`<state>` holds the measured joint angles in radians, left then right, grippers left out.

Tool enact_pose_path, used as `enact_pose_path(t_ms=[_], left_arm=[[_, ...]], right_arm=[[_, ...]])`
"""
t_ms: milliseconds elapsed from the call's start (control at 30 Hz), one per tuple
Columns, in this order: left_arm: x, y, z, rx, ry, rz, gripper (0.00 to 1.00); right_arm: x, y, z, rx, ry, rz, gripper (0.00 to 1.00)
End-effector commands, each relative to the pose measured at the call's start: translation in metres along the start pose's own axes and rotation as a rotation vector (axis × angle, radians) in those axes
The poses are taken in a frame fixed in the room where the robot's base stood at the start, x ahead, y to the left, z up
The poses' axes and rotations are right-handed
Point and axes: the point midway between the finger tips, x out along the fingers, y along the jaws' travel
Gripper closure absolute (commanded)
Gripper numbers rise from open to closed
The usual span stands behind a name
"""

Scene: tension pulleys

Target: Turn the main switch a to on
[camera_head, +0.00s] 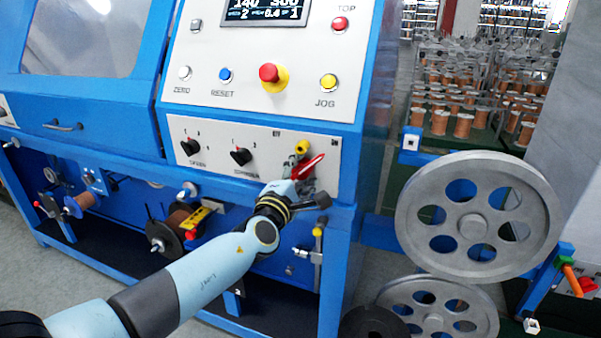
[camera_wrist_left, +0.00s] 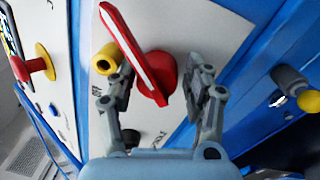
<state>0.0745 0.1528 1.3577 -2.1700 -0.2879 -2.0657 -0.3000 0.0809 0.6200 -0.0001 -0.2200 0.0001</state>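The main switch (camera_head: 309,165) is a red rotary handle on the white panel of the blue machine. Its handle slants up to the right in the head view. In the wrist view the red switch (camera_wrist_left: 157,80) shows its round base and long handle with a pale edge. My left gripper (camera_head: 296,177) is at the panel, partly covering the switch's lower left side. In the wrist view the left gripper (camera_wrist_left: 162,88) has its fingers apart, one on each side of the red base, with gaps visible. My right gripper is not in view.
A yellow knob (camera_head: 302,147) sits close beside the switch. Two black selector knobs, one at the left (camera_head: 190,147) and one nearer (camera_head: 240,156), are on the same panel. A red emergency button (camera_head: 270,73) is above. A large grey pulley (camera_head: 478,214) stands at the right.

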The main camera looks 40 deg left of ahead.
Motion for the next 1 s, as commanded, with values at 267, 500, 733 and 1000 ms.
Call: enact_pose_path(t_ms=[267, 500, 733, 1000], left_arm=[[0.001, 0.002, 0.0, 0.0, 0.0, 0.004, 0.36], [-0.009, 0.001, 0.0, 0.0, -0.001, 0.003, 0.36], [-0.046, -0.001, 0.0, -0.002, 0.0, 0.0, 0.36], [-0.076, 0.0, -0.001, 0.0, 0.001, 0.001, 0.36]], right_arm=[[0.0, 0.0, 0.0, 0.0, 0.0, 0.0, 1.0], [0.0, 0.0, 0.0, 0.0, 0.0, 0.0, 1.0], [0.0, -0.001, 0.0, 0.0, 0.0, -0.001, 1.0], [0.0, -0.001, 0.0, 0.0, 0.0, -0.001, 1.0]])
